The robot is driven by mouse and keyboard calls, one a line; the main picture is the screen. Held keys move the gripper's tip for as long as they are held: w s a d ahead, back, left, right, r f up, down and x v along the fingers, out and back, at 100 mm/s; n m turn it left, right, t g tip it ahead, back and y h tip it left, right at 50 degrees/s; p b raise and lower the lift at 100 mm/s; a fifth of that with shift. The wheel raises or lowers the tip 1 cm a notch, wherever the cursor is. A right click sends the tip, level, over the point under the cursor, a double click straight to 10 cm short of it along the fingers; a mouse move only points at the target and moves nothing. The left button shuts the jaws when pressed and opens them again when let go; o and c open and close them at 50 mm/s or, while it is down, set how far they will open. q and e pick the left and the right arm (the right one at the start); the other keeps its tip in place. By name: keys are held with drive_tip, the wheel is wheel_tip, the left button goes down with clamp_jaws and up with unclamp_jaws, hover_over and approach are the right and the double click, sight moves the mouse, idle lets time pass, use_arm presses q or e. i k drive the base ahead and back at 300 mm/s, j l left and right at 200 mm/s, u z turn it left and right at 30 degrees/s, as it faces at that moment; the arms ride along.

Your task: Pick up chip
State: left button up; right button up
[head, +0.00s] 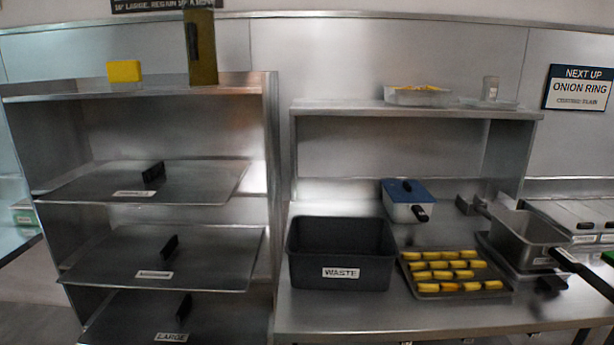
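Several yellow-orange chip-like pieces (441,275) lie in rows on a dark metal tray (407,272) on the steel counter, right of the waste bin. A clear container (418,99) on the upper shelf also holds yellow pieces, too small to tell apart. I cannot tell which of these is the chip. Neither of my grippers shows in the head view, so nothing is seen held.
A black bin labelled WASTE (341,242) stands left of the tray. A blue-lidded box (407,201) sits behind. A metal basin (527,238) with a black handle (585,274) is at right. Shelves with steel trays (150,182) fill the left. The counter's front strip (350,312) is clear.

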sight(444, 287)
drive_tip(key=l+z, duration=0.2)
drive_tip(key=z, duration=0.3)
drive_tip(key=i+l+z, duration=0.15)
drive_tip(key=z, duration=0.35)
